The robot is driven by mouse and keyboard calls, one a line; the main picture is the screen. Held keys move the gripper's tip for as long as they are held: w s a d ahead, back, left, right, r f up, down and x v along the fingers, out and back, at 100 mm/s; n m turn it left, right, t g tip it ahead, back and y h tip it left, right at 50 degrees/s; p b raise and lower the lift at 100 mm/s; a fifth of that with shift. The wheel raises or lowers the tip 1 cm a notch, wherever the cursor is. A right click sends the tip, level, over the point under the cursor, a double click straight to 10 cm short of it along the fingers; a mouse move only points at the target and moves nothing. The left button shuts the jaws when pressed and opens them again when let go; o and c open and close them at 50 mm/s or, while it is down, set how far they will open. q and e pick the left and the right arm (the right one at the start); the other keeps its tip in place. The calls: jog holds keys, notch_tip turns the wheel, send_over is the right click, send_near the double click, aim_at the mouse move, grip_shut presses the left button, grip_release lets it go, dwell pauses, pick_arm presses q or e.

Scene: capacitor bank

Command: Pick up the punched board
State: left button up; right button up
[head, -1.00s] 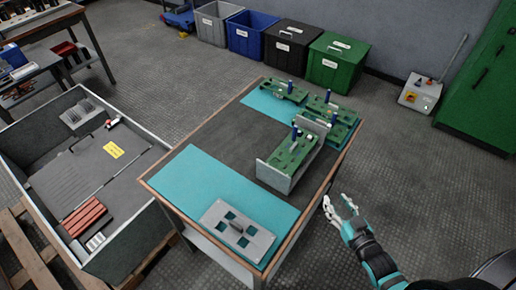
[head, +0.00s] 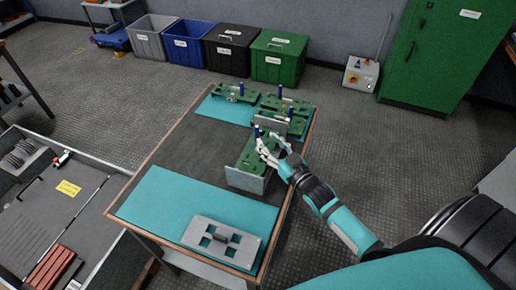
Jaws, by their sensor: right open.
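A flat grey plate with square punched holes and a dark raised handle (head: 221,238) lies on the teal mat (head: 190,199) at the near end of the table; I take it as the punched board. My right gripper (head: 268,146) is open, at the right side of the table. Its fingers are over or beside the far end of a green board (head: 247,157) in a grey holder, close to a dark blue post; I cannot tell whether they touch. It is well apart from the grey plate. My left gripper is not in view.
More green boards with blue posts (head: 236,93) stand at the table's far end. A big open grey crate (head: 88,215) is at the left. Several bins, including a green one (head: 278,58), line the wall. The dark table middle (head: 190,147) is clear.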

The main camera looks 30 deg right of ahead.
aim_at(258, 132)
jog(key=w, duration=0.5)
jog(key=shift+w+a+f+p, duration=0.2)
jog(key=shift+w+a+p, duration=0.1)
jog(key=shift+a, duration=0.05)
grip_shut()
jog(key=shift+r, duration=0.1)
